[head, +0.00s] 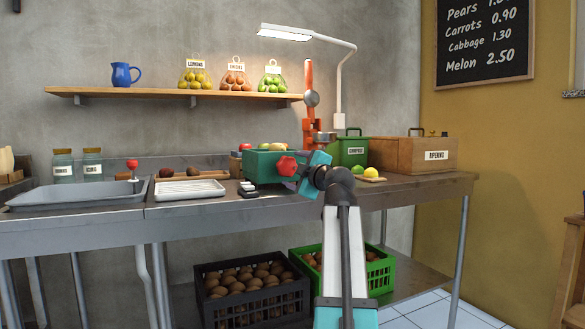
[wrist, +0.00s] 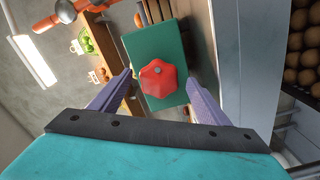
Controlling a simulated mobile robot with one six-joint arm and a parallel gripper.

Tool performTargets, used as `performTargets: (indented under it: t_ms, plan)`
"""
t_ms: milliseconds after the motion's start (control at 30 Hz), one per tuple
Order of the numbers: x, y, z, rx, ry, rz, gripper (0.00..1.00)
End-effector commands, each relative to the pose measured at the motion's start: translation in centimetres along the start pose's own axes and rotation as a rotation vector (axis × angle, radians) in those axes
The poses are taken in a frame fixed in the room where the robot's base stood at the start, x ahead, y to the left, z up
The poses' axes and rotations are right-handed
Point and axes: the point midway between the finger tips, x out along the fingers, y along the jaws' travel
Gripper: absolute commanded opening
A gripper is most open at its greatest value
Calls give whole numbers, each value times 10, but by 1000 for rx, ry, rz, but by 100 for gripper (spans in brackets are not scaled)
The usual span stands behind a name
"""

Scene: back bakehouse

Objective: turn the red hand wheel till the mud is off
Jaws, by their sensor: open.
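The red hand wheel (head: 286,166) is a lobed knob on the front of a green box (head: 262,168) on the steel bench. In the wrist view the wheel (wrist: 160,86) shows face-on against the green panel (wrist: 150,45). My gripper (wrist: 158,80) is open, its two purple fingers pointing at the panel, one to each side of the wheel, with gaps between them and its rim. In the head view my gripper (head: 296,178) is right at the wheel and hides part of the box. Round red and green produce shows at the box top; I cannot make out mud on it.
A sink basin (head: 85,192) with a small red-topped tap (head: 132,165) is at left. A white rack (head: 189,190) lies left of the box. An orange press (head: 309,110) stands behind, a wooden crate (head: 400,155) to the right. Crates of brown produce (head: 250,312) sit below.

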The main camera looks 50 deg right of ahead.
Motion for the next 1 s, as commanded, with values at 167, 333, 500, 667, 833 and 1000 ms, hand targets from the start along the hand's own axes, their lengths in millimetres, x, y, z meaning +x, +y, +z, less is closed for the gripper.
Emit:
performTargets:
  t_ms: [167,333,500,667,833,1000]
  plan:
    - [-19,1,-1,0,-1,1,70]
    - [-35,1,-1,1,-1,1,70]
    - [-52,1,-1,0,-1,1,70]
    - [-67,1,-1,0,-1,2,70]
    - [-84,1,-1,0,-1,1,70]
    - [-100,0,-1,0,-1,1,70]
